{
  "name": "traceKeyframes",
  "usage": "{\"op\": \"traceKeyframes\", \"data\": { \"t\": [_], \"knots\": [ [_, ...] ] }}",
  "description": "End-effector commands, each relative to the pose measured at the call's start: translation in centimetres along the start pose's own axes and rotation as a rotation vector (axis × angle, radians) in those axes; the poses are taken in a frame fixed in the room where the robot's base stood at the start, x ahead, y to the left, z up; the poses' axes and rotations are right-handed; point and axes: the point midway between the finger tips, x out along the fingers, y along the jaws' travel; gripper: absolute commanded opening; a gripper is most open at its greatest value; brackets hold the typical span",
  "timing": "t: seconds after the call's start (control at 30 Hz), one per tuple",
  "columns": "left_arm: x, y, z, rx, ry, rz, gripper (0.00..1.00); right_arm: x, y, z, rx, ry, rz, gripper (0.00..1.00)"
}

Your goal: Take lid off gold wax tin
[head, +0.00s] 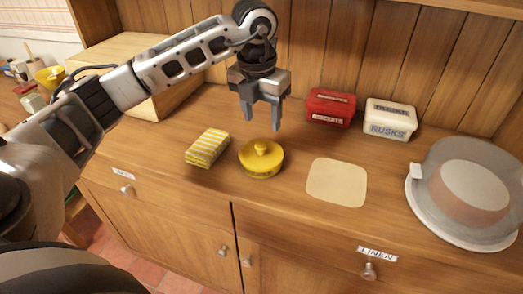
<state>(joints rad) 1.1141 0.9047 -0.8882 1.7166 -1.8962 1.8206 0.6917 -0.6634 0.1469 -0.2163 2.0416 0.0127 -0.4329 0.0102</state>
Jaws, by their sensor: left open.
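The gold wax tin (261,169) stands upright on the wooden counter. Its round lid (262,150), with a knob in the middle, sits on top of it. My left gripper (262,126) points down just above and behind the knob, open and empty, with its two fingers apart. It does not appear to touch the lid. My right gripper is not in view.
A yellow striped folded cloth (207,148) lies left of the tin. A pale square mat (336,183) lies bare to its right. Red (330,108) and white RUSKS (389,120) boxes stand behind; a covered cake dish (465,192) is at far right. The wooden back wall (345,45) limits room behind.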

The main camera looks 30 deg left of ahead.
Motion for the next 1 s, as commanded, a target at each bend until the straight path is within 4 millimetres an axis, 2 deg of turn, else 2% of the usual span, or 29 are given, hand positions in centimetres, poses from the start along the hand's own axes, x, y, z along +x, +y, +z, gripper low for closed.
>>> {"op": "traceKeyframes", "data": {
  "t": [0.1, 0.37, 0.6, 0.7, 0.97, 1.0],
  "knots": [
    [2.0, 0.0, -0.1, 0.000, 0.003, 0.000, 0.52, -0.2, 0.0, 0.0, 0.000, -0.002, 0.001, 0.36],
    [3.9, 0.1, -0.1, 0.001, 0.001, -0.001, 0.52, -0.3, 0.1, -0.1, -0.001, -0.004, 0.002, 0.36],
    [7.3, 0.5, -0.6, 0.001, 0.003, -0.002, 0.52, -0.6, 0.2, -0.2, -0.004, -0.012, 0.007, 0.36],
    [8.2, 0.5, -0.5, 0.002, 0.001, -0.002, 0.52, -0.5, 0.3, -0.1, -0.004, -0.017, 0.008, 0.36],
    [8.5, 0.5, -0.5, 0.002, 0.000, -0.002, 0.52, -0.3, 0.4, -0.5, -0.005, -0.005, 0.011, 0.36],
    [8.5, 0.5, -0.5, 0.002, 0.000, -0.002, 0.41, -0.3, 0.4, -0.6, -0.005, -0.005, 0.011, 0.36]
  ]
}}
